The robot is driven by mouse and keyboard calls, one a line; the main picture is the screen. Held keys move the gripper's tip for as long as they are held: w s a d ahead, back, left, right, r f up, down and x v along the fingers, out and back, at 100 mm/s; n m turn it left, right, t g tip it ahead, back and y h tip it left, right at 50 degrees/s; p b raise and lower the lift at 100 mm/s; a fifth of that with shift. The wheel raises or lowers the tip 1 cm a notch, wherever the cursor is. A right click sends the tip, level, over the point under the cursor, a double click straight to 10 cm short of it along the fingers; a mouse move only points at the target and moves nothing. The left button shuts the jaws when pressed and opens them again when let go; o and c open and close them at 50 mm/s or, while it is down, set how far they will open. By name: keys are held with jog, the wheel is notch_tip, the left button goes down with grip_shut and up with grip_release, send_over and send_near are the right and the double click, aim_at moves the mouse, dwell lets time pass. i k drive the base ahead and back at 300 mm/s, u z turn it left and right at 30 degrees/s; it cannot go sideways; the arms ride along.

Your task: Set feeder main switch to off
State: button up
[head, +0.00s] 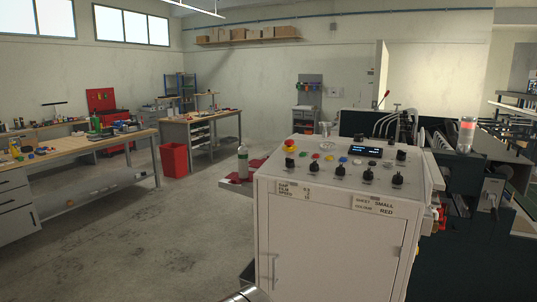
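A pale control cabinet (330,240) stands in the foreground. Its sloped top panel carries several black knobs, such as one at the front right (398,180), coloured buttons, a small lit display (366,151) and a red-and-yellow emergency stop (291,145). Red and yellow parts (440,218) stick out on the cabinet's right side, seen edge-on. I cannot tell which control is the feeder main switch, nor read its position. My gripper is not in view.
The dark machine (455,190) with a red-topped beacon (466,135) stands behind and right of the cabinet. Workbenches (75,152) and a red bin (174,160) are farther left. The floor (130,230) on the left is clear.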

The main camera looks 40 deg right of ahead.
aim_at(290, 162)
jog(key=z, duration=0.1)
jog(key=i, duration=0.8)
jog(key=z, duration=0.55)
jog(key=i, duration=0.8)
jog(key=z, duration=0.4)
